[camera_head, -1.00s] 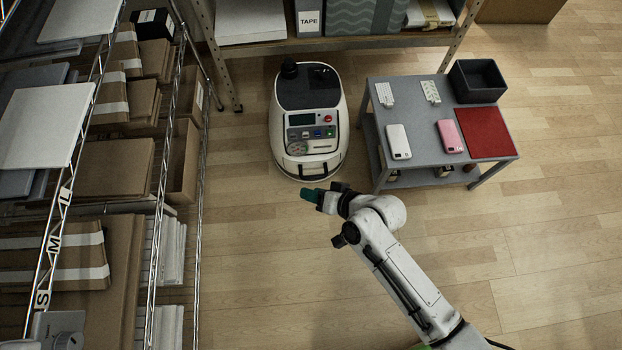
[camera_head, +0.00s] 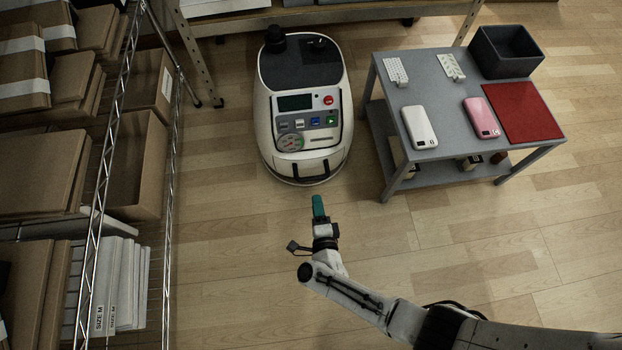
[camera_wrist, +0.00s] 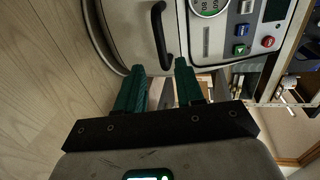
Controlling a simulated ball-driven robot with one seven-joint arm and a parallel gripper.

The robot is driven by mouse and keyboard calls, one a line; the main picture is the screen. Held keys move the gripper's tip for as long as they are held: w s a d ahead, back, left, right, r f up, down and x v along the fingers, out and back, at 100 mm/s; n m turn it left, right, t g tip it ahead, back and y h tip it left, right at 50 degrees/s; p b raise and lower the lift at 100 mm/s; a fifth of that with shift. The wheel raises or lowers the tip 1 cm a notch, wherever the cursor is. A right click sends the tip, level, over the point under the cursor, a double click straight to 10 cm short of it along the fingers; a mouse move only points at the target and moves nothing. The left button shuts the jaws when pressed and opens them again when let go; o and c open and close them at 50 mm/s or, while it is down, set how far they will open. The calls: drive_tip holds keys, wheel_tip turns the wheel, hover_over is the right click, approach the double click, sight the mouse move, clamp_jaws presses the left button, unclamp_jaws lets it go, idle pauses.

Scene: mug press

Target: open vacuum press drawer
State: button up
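The vacuum press (camera_head: 302,105) is a white rounded machine with a dark top, standing on the floor. Its control panel (camera_head: 307,121) has a display, coloured buttons and a gauge. A black drawer handle (camera_head: 311,178) sits low on its front; the drawer looks closed. In the wrist view the handle (camera_wrist: 160,35) is a curved black bar just beyond my fingertips. My gripper (camera_head: 318,207) has green fingers and points at the press front from a short distance. In the wrist view my gripper (camera_wrist: 160,67) is open, with its two fingers apart and nothing between them.
A grey table (camera_head: 440,90) stands right of the press, with a white phone case (camera_head: 419,127), a pink one (camera_head: 482,118), a red mat (camera_head: 524,111) and a dark bin (camera_head: 505,52). Wire shelves with boxes stand left. The floor before the press is clear.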

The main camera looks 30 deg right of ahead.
sight(313, 178)
drive_tip(key=shift+b+x, duration=3.15)
drive_tip(key=shift+x, duration=2.15)
drive_tip(key=shift+c, duration=0.4)
clamp_jaws()
